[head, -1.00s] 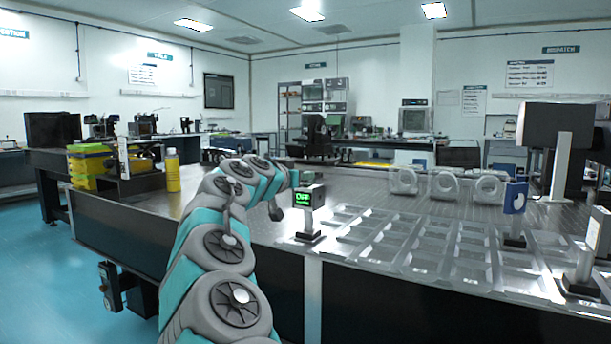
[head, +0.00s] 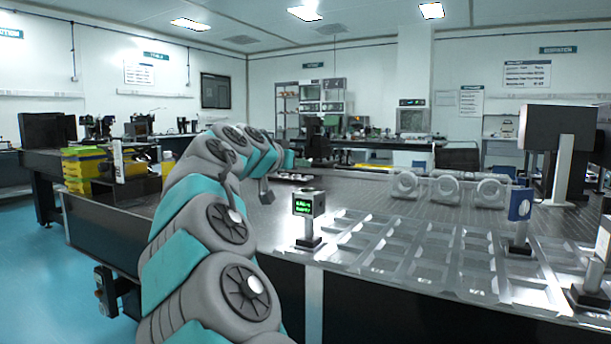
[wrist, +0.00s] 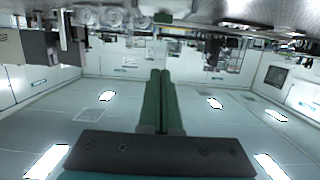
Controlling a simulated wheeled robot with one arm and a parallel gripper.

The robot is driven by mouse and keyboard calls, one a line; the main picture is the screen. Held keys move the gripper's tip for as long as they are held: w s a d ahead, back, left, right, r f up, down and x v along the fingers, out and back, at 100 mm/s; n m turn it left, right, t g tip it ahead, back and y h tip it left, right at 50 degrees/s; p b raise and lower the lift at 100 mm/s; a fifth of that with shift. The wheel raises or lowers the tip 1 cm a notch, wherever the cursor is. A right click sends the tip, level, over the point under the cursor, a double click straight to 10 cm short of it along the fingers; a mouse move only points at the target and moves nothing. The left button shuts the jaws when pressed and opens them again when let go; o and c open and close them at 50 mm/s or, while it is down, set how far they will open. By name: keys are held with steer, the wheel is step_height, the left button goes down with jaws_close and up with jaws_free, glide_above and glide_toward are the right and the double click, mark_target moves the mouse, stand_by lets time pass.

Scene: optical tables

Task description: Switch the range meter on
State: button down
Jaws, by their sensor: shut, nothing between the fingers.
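The range meter (head: 308,204) is a small dark box with a lit green display, on a short post and black base near the front edge of the table. The display shows two lines of small green text, too small to read surely. In the head view my arm arches up left of the meter, and its far end is left of and above the meter, apart from it in the picture. In the wrist view my gripper (wrist: 162,72) shows two long green fingers pressed together with nothing between them. I cannot make out the meter in the wrist view.
Clear trays (head: 400,258) cover the table right of the meter. Ring-shaped mounts (head: 447,188) stand behind. Yellow bins (head: 85,168) are at the left. The wrist view is upside down.

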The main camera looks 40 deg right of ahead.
steer(key=r+v, duration=0.1)
steer(key=v, duration=0.5)
steer(key=shift+a+b, duration=0.2)
steer(key=shift+b, duration=0.1)
steer(key=shift+s, duration=0.1)
